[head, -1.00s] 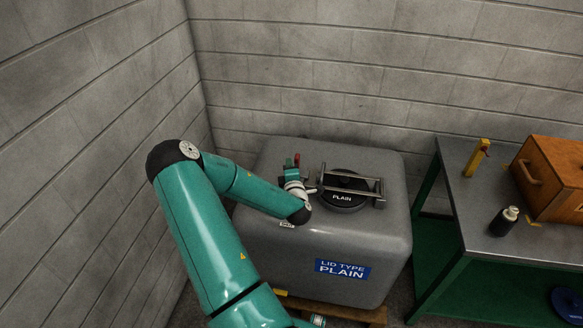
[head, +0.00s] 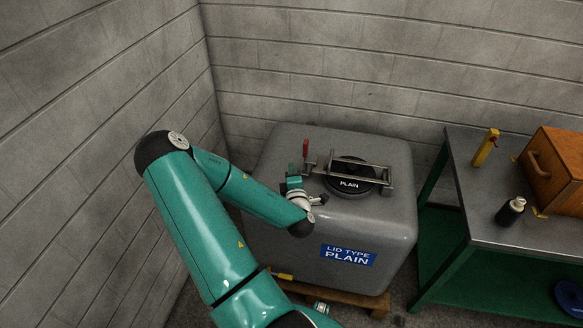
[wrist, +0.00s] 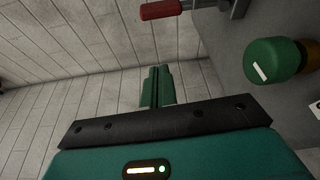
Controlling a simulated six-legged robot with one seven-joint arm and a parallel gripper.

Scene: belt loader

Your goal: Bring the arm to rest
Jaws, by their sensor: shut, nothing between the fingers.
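My gripper (wrist: 157,85) is shut and empty in the wrist view, its green fingers together. In the head view the gripper end (head: 294,183) is small and partly hidden by my wrist. The red handle also shows at the top of the wrist view (wrist: 160,9).
A grey block wall (head: 90,130) stands close on the left, another behind the tank. A green-capped knob (wrist: 275,60) is at right in the wrist view. At right, a metal bench (head: 480,205) holds a wooden box (head: 560,165), a dark bottle (head: 510,211) and a yellow tool (head: 486,148).

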